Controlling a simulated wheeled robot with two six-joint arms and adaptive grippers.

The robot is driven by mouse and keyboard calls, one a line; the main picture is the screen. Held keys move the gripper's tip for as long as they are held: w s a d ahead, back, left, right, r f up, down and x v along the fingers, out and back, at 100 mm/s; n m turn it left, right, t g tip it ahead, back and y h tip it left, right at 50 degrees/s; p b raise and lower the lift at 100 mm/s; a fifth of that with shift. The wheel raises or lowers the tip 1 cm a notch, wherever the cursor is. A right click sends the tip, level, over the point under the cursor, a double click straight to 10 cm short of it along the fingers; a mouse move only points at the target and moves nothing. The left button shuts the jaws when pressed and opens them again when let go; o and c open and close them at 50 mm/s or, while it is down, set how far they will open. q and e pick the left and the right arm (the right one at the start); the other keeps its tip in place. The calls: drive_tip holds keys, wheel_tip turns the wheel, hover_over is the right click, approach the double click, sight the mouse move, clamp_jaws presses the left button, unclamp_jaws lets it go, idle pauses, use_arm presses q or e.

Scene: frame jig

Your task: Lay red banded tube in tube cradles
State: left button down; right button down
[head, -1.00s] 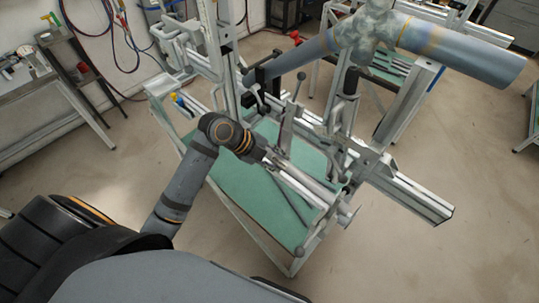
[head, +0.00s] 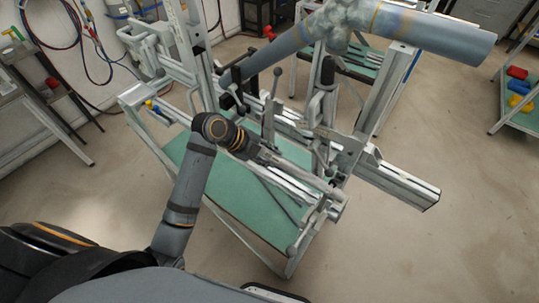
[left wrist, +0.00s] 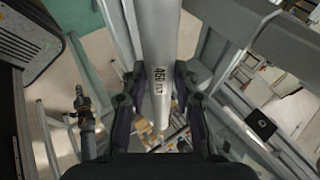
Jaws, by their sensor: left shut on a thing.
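My left gripper (head: 258,151) is over the green-topped frame jig in the head view. In the left wrist view, its two fingers (left wrist: 160,100) are shut on a pale grey tube (left wrist: 163,45) with dark printed lettering near its end. In the head view, a light slender tube (head: 300,171) runs from the gripper down to the right, over the jig. No red band shows on the tube in either view. I cannot tell the tube cradles apart from the jig's other metal parts, or whether the tube touches them. My right gripper is not in view.
The jig has upright posts (head: 203,70), clamp levers (head: 271,92) and a rail (head: 398,184) jutting right. Floor is open at front right.

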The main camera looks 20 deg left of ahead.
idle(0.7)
use_arm(q)
drive_tip(key=c, duration=1)
unclamp_jaws()
drive_tip(key=shift+o, duration=0.2)
drive_tip(key=shift+f, duration=0.1)
drive_tip(key=v, duration=1.2)
